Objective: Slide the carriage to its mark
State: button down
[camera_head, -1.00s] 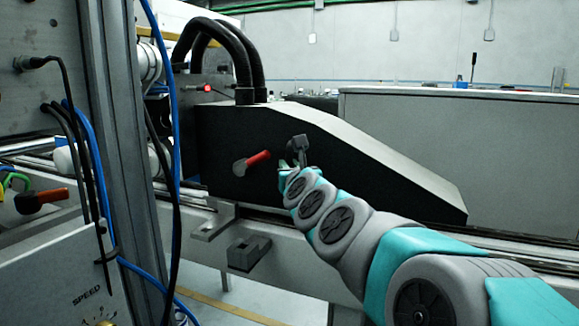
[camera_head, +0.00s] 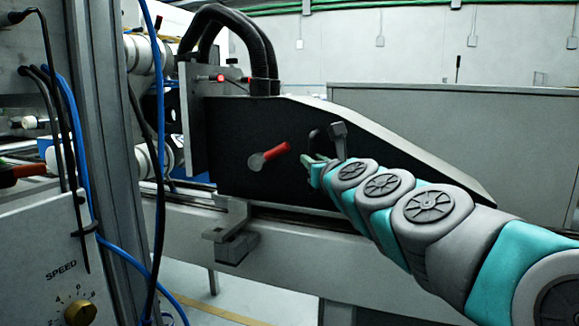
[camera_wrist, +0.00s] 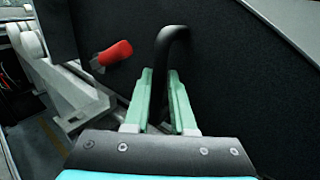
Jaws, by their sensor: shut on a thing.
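The carriage (camera_head: 238,130) is a large black housing with a sloped top, standing on a long rail; its black side fills much of the wrist view (camera_wrist: 255,90). My gripper (camera_head: 316,165) is shut on the carriage's dark curved handle (camera_wrist: 176,45), with the pale green fingers on either side of it in the wrist view. A grey bracket (camera_head: 231,215) sticks out low at the carriage's left end. It sits just above a dark grey block (camera_head: 236,249) on the rail's front, nearly in line with it. I cannot tell whether they touch. No other mark is clear.
A red-handled lever (camera_head: 272,155) sits on the carriage side, left of my gripper. An upright post (camera_head: 108,150) with blue and black cables and a SPEED panel (camera_head: 45,285) stand at the left. Thick black hoses (camera_head: 255,50) rise from the carriage. A grey cabinet stands behind.

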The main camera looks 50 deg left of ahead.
jog(key=w+d, duration=0.3)
jog(key=shift+w+d+r, duration=0.1)
jog(key=shift+r, duration=0.25)
jog(key=c, duration=1.2)
grip_release()
jog(key=shift+s, duration=0.3)
jog(key=o, duration=0.3)
jog(key=shift+s+a+f, duration=0.2)
jog(key=shift+s+a, duration=0.15)
jog(key=shift+a, duration=0.25)
jog(key=shift+o, duration=0.5)
jog(key=shift+s+a+f, duration=0.15)
jog(key=shift+s+a, duration=0.05)
jog(key=shift+a, duration=0.1)
jog(key=shift+w+d, duration=0.1)
jog(key=shift+d, duration=0.05)
jog(key=v, duration=0.7)
jog(key=shift+s+d+b, duration=0.2)
jog(key=shift+d+b, duration=0.1)
